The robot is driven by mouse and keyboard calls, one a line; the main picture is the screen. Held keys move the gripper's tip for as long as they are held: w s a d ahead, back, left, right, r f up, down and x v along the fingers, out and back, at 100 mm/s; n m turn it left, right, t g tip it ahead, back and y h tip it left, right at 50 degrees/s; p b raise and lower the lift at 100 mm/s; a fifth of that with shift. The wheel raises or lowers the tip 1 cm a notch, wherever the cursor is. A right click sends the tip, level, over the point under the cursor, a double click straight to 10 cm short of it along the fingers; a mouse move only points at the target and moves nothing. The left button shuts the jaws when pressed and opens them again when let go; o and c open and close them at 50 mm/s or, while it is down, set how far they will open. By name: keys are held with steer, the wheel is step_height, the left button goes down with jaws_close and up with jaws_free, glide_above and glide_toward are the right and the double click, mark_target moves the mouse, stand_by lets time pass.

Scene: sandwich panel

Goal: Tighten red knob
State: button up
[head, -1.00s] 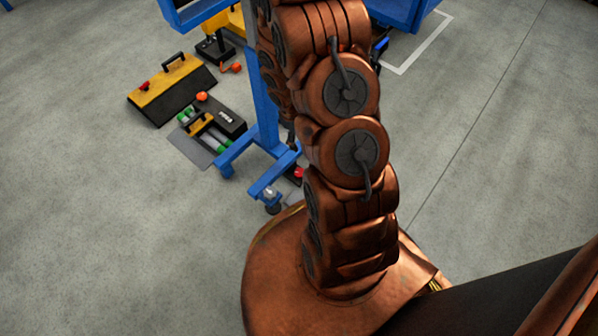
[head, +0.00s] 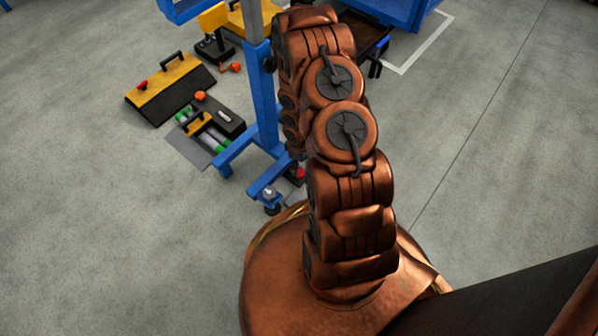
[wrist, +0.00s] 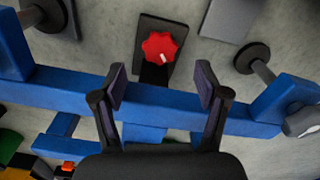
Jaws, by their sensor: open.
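The red knob (wrist: 161,47) is star-shaped with a small white mark and sits on a dark plate (wrist: 152,28) in the upper middle of the wrist view. In the head view a small red part (head: 299,173) shows low beside the blue frame, partly hidden by my arm; I cannot tell if it is the same knob. My gripper (wrist: 161,82) is open and empty. Its two fingers point toward the knob, which lies beyond the fingertips and roughly midway between them. My gripper is hidden behind my arm in the head view.
A blue frame bar (wrist: 60,83) crosses the wrist view behind the fingers, with dark round feet at both sides. In the head view, a yellow-black box (head: 170,88) and a black device with green parts (head: 212,125) lie left of the blue stand (head: 265,110). Left floor is clear.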

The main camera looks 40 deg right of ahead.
step_height(320, 180, down, 5)
steer(key=shift+f+b, duration=0.1)
steer(key=shift+b, duration=0.8)
steer(key=shift+c, duration=0.2)
steer(key=c, duration=1.1)
steer(key=m+p, duration=0.1)
steer(key=m, duration=0.1)
steer(key=shift+r+m+p, duration=0.2)
steer(key=shift+m+p, duration=0.2)
steer(key=m+p, duration=0.2)
steer(key=m, duration=0.2)
steer(key=shift+m, duration=0.3)
steer(key=shift+f, duration=0.1)
